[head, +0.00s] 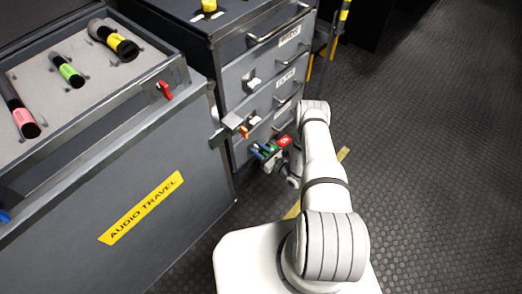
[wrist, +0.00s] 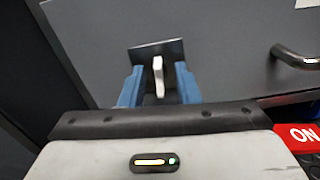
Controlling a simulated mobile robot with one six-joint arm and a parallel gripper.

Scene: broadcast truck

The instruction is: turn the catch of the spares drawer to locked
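In the wrist view a pale catch lever (wrist: 158,76) stands on a dark square plate (wrist: 143,53) on a grey drawer front (wrist: 225,70). The lever is nearly upright in this picture. My gripper (wrist: 158,88) is open, its two blue fingers on either side of the lever with a gap to each. In the head view my gripper (head: 264,151) is low at the front of the grey drawer cabinet (head: 230,80), partly hidden by my arm. The catch between my fingers cannot be made out there, and I cannot read which drawer is labelled spares.
A metal drawer handle (wrist: 295,57) is right of the catch in the wrist view. Higher drawers carry white catches (head: 253,83). An "AUDIO TRAVEL" case (head: 165,150) with an open top stands at left, with a red latch (head: 165,90). The floor at right is clear.

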